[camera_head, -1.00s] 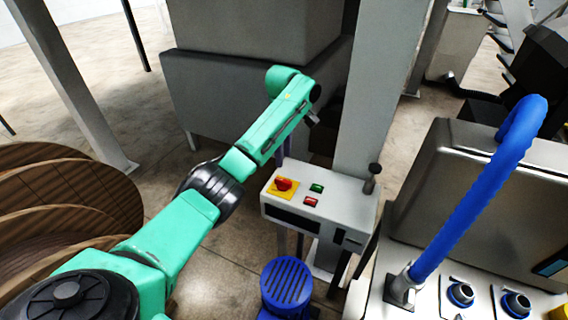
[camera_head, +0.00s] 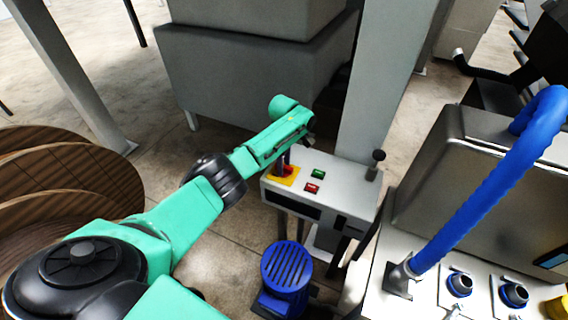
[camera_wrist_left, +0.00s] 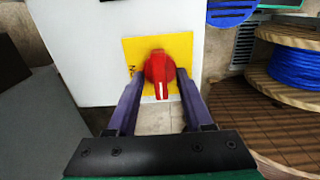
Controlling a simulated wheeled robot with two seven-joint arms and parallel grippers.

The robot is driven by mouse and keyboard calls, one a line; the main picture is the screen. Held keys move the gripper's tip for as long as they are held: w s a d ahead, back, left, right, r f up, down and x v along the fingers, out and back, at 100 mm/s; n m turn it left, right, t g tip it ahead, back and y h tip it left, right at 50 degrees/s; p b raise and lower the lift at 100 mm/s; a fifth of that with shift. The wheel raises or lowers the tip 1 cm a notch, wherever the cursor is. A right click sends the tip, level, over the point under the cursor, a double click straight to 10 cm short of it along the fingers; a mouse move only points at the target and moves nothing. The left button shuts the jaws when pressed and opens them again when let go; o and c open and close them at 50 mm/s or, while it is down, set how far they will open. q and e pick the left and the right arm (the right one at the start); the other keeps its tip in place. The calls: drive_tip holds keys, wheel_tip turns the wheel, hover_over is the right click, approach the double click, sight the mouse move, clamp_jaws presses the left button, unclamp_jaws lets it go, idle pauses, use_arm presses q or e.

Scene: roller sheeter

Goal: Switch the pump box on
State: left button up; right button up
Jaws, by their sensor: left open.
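The pump box (camera_head: 340,192) is a light grey box with a sloped top. Its red rotary knob (camera_wrist_left: 159,70) sits on a yellow plate (camera_wrist_left: 180,50); in the head view the yellow plate (camera_head: 277,179) is partly hidden by my left gripper. A green button (camera_head: 318,174) and a red button (camera_head: 312,188) lie to the right of the knob. My left gripper (camera_wrist_left: 155,78) is open, one finger on each side of the knob. I cannot tell whether the fingers touch it. A white mark on the knob points toward the gripper. My right gripper is not in view.
A blue motor (camera_head: 285,268) stands below the box. A metal machine with a blue hose (camera_head: 490,185) is at the right. Wooden reels (camera_head: 60,180) stand at the left. A grey column (camera_head: 385,80) rises behind the box.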

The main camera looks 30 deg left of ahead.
use_arm(q)
clamp_jaws()
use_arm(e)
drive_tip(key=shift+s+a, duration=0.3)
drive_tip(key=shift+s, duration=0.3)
use_arm(q)
drive_tip(key=shift+m, duration=0.4)
drive_tip(key=m, duration=0.2)
drive_tip(key=shift+m+p, duration=0.4)
drive_tip(key=m, duration=0.4)
drive_tip(key=shift+m, duration=0.3)
drive_tip(key=m, duration=0.9)
drive_tip(key=shift+m, duration=0.3)
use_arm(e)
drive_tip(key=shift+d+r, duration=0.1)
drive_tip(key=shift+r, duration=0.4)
